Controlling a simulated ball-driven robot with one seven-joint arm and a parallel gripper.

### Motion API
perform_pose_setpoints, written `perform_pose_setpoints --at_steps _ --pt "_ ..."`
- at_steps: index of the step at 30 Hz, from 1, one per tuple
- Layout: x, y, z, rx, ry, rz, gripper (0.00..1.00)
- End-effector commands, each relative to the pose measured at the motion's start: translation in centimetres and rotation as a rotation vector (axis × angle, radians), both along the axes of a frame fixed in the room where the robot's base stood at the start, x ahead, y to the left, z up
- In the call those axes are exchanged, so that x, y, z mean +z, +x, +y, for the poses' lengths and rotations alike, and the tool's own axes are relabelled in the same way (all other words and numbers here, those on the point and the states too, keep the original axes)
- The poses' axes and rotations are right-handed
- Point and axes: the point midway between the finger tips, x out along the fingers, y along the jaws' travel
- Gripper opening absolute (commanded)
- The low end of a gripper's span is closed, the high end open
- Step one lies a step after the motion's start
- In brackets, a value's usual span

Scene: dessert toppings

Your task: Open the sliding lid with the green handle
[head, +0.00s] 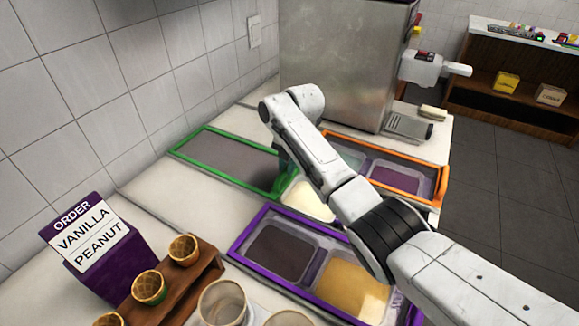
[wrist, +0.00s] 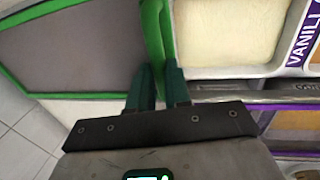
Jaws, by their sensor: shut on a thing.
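The green-framed sliding lid (head: 222,157) has a grey panel and lies at the back left of the counter in the head view. It also fills the upper left of the wrist view (wrist: 75,45). Its green handle (wrist: 153,28) is an upright bar at the lid's right edge. My gripper (wrist: 160,82) is shut on the green handle, one finger on each side. To the right of the handle, a tub of cream-coloured vanilla (wrist: 222,30) lies uncovered; part of it shows in the head view (head: 303,199). My arm hides most of the handle in the head view.
A purple-framed bin (head: 240,245) with dark and tan toppings lies in front, and an orange-framed bin (head: 425,193) behind my arm. An order sign (head: 95,245) and a wooden rack with cones (head: 172,290) stand front left. A steel machine (head: 335,60) stands at the back.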

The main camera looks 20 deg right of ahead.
Motion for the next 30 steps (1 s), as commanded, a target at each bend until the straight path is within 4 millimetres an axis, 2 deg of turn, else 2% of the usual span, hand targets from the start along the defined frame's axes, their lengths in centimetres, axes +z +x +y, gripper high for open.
perform_pose_setpoints --at_steps 10,11,19,26,30 --pt "0.0 0.0 -0.1 -0.001 -0.001 -0.001 0.00" --pt "0.0 0.0 -0.1 -0.001 -0.001 -0.001 0.19" --pt "0.0 0.0 -0.1 -0.001 -0.001 0.000 0.43" --pt "0.1 0.0 -0.1 -0.001 -0.001 0.000 0.43" --pt "1.1 -0.1 -0.2 0.000 0.000 -0.002 0.43"
